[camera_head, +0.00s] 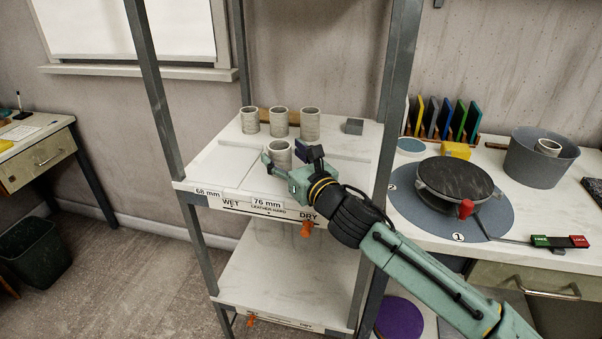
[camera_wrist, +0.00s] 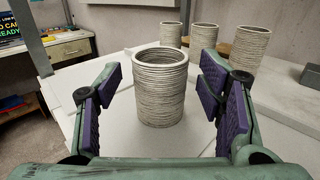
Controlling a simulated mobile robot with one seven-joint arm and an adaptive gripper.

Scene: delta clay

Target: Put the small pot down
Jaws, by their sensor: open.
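The small pot (camera_wrist: 161,92) is a pale, ridged open cylinder. It stands upright on the white shelf board (camera_wrist: 100,140), between the spread fingers of my gripper (camera_wrist: 160,95), with a visible gap on each side. In the head view the pot (camera_head: 279,152) is on the upper shelf (camera_head: 228,168), just beyond my gripper (camera_head: 290,160), which partly covers it. My gripper is open and holds nothing. The fingers have purple pads.
Several similar pots (camera_head: 279,122) stand in a row behind. A grey block (camera_head: 354,126) sits at the shelf's back right. Rack posts (camera_head: 398,80) flank the shelf. Labels (camera_head: 267,203) line the front edge. A wheel (camera_head: 455,180) stands on the right table.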

